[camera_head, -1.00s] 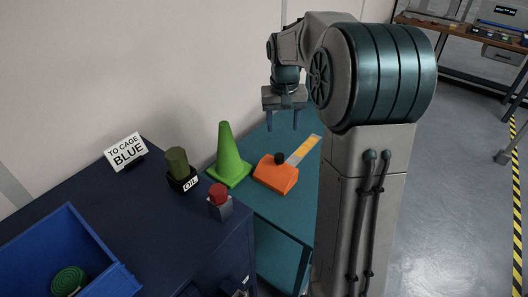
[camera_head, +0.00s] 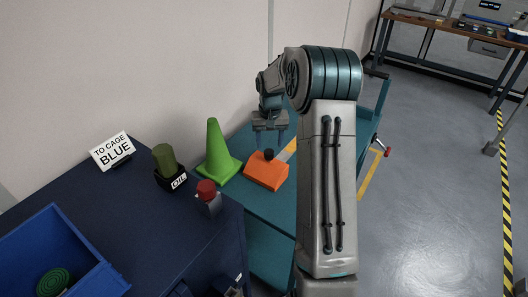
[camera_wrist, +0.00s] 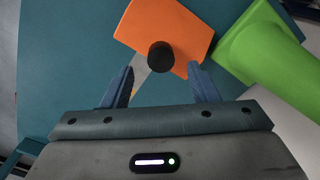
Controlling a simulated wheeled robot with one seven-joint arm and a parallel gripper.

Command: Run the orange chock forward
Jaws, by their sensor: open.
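The orange chock (camera_head: 266,172) is a wedge-like block with a black knob (camera_head: 268,154) on top. It rests on the teal bench, with a yellow strip (camera_head: 287,150) running away from it. My gripper (camera_head: 270,140) is open above the knob in the head view. In the wrist view the chock (camera_wrist: 172,30) lies at the top, and its black knob (camera_wrist: 161,57) shows ahead of and between the open fingers of my gripper (camera_wrist: 166,82). I cannot tell whether the fingers touch anything. My arm hides part of the strip and bench.
A green cone (camera_head: 216,155) stands close left of the chock. Nearer are an oil holder (camera_head: 167,168), a red-topped button (camera_head: 207,190), a sign (camera_head: 112,150) and a blue bin (camera_head: 60,250) on the dark cabinet. Bare teal bench (camera_wrist: 70,60) shows left in the wrist view.

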